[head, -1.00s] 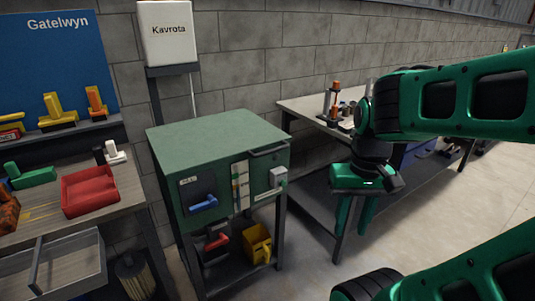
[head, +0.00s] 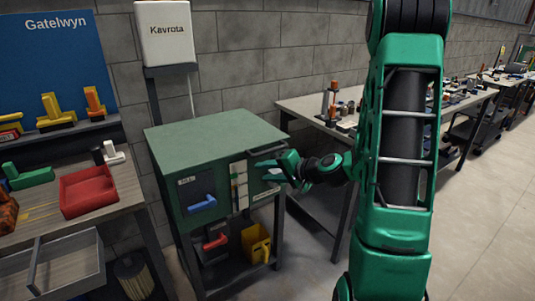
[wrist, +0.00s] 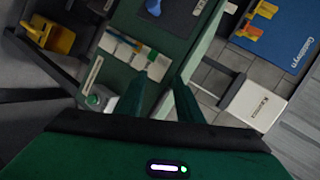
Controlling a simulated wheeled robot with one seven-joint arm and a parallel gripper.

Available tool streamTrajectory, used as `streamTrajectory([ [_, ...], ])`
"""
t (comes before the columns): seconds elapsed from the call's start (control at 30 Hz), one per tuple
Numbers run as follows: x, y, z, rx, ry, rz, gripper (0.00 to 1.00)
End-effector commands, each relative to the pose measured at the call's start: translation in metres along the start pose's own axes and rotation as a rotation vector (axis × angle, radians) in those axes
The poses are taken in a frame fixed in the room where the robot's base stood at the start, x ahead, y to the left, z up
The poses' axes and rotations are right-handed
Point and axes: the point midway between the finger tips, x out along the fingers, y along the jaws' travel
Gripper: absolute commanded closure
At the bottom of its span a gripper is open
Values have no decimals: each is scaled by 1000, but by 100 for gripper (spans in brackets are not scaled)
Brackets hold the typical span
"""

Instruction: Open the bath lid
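The bath appears to be the green box-shaped cabinet with a flat green lid (head: 215,127) on top, and the lid lies level and closed. A dark bar handle (head: 267,149) runs along the upper right of its front face. My gripper (head: 266,171) is at the right part of that front, just below the handle, pointing left. In the wrist view, its two fingers (wrist: 160,78) are apart, with the cabinet front and the lid's pale edge (wrist: 200,62) beyond them. I see nothing held. Whether a finger touches the handle cannot be told.
The front carries a blue handle (head: 202,203) and a label strip. A red-handled item (head: 215,242) and a yellow bin (head: 256,243) sit on the shelf below. A workbench with a red tray (head: 88,190) stands left; another bench (head: 305,105) stands behind right.

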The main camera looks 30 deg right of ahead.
Motion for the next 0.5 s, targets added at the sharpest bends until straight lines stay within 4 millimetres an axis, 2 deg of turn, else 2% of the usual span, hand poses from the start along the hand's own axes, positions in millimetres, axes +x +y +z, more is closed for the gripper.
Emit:
streamTrajectory([
  [0.1, 2, 6, -37, 158, 124, -86, 67],
  [0.2, 0, 10, -62, 258, 208, -140, 67],
  [0.33, -5, 16, -82, 337, 276, -178, 67],
  [0.5, 0, 16, -91, 360, 298, -192, 67],
])
